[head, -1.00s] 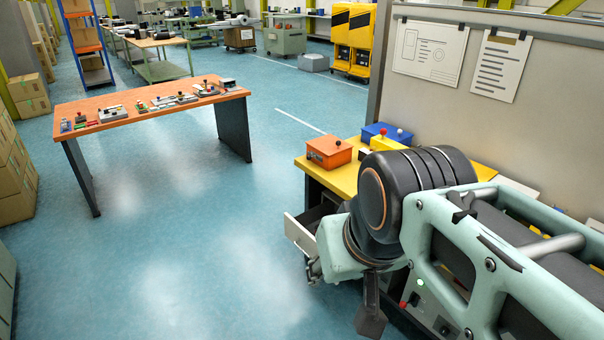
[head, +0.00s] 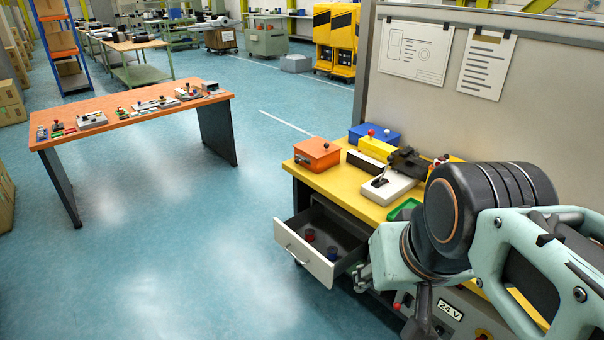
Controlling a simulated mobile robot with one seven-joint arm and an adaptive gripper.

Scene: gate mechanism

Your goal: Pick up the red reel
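A small red round object (head: 309,235), likely the red reel, lies inside the open drawer (head: 305,258) of the yellow-topped bench. A blue round object (head: 332,252) lies nearer the drawer front, to its right. Both are small in view, so their shape is unclear. My gripper (head: 362,279) seems to show only as small metal parts beside my wrist, right of the drawer and apart from the red object. The rest is hidden by my arm, and I cannot see whether it is open or shut.
The yellow bench top (head: 350,185) carries an orange box (head: 317,155), a blue box (head: 374,134), a white lever unit (head: 387,186) and a green tray (head: 404,208). A grey panel (head: 440,110) stands behind. An orange table (head: 135,112) stands left, with clear floor between.

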